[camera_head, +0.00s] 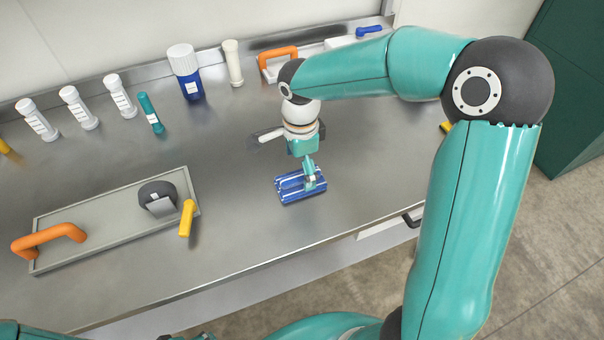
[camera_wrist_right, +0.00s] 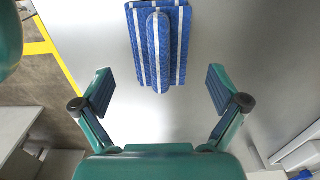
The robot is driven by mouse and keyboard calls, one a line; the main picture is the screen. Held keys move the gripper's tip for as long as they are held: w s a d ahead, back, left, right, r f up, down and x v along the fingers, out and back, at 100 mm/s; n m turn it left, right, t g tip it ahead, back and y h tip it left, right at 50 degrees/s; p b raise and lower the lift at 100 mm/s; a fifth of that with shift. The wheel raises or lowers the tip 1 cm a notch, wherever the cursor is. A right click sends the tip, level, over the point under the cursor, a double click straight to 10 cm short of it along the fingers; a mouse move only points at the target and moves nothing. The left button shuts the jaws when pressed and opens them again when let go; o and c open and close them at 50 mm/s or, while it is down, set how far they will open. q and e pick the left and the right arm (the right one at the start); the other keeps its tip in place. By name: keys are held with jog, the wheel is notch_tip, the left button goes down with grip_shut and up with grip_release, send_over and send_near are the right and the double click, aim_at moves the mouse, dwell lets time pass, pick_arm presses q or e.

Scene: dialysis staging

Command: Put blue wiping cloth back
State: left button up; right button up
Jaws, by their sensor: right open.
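The blue wiping cloth (camera_head: 290,188), with white stripes and a raised fold along its middle, lies on the steel table near the front edge. In the right wrist view the cloth (camera_wrist_right: 160,40) is at the top centre, ahead of my fingers. My right gripper (camera_head: 310,174) is just over the cloth in the head view, pointing down and covering part of it. In the wrist view the right gripper (camera_wrist_right: 160,88) is open, its fingers spread wider than the cloth, with nothing between the pads. My left gripper is not seen.
A grey tray (camera_head: 100,237) with orange handle, dark roll and yellow-handled item lies left. Another orange-handled tray (camera_head: 278,56) is at the back. Table around the cloth is clear.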

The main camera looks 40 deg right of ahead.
aim_at(301, 174)
notch_tip(301, 174, up, 8)
jog(key=shift+f, duration=0.25)
dwell(0.4)
